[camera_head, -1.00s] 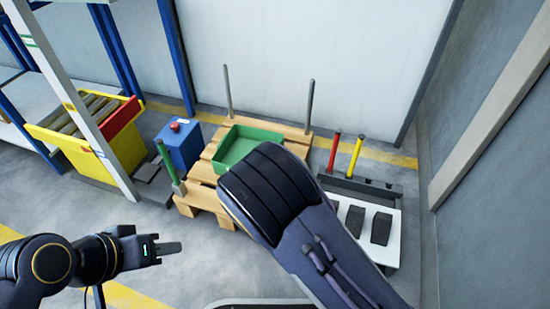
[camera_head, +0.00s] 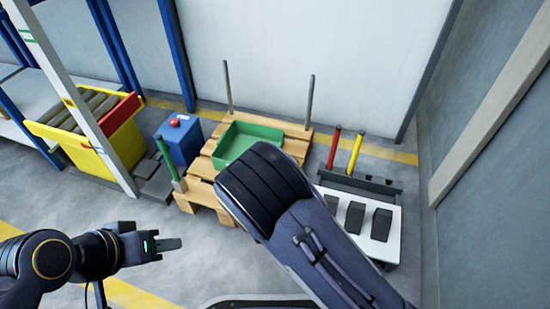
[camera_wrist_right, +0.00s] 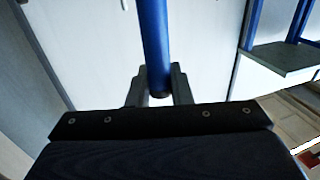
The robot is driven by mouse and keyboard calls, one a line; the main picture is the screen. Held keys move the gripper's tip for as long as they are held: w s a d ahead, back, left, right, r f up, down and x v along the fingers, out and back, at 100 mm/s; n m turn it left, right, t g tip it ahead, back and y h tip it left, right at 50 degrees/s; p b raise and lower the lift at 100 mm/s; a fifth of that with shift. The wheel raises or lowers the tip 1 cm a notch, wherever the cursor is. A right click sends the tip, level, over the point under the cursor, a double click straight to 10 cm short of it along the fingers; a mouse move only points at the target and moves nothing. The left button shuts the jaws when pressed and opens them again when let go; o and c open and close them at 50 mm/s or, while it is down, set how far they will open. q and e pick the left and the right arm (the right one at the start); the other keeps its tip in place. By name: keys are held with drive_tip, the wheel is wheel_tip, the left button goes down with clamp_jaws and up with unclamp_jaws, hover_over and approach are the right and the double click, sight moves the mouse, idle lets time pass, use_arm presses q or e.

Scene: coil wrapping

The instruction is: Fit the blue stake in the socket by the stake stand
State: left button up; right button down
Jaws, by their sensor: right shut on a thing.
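The blue stake (camera_wrist_right: 154,40) shows in the right wrist view, held lengthwise between the fingers of my right gripper (camera_wrist_right: 159,90). Its lower end sits between the fingertips and its other end runs out of the top of the picture. My right gripper and the blue stake are hidden in the head view. The dark stake stand (camera_head: 375,184) is at the right, with a red stake (camera_head: 333,150) and a yellow stake (camera_head: 355,153) upright in it. I cannot make out an empty socket; my right arm covers the pallet's near right part. My left gripper (camera_head: 172,244) is far left of the stand; its opening is unclear.
A wooden pallet (camera_head: 203,168) holds a green tray (camera_head: 229,146), two grey posts at its back and a green stake (camera_head: 166,158) at its front left. A white panel with dark blocks (camera_head: 393,246) lies before the stand. A blue box (camera_head: 180,143) stands left.

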drive_tip(key=shift+f, duration=1.55)
drive_tip(key=c, duration=1.2)
unclamp_jaws()
drive_tip(key=shift+c, duration=0.2)
drive_tip(key=shift+s, duration=0.1)
drive_tip(key=s+p, duration=0.2)
drive_tip(key=s, duration=0.5)
drive_tip(key=shift+s+a, duration=0.2)
drive_tip(key=shift+s, duration=0.15)
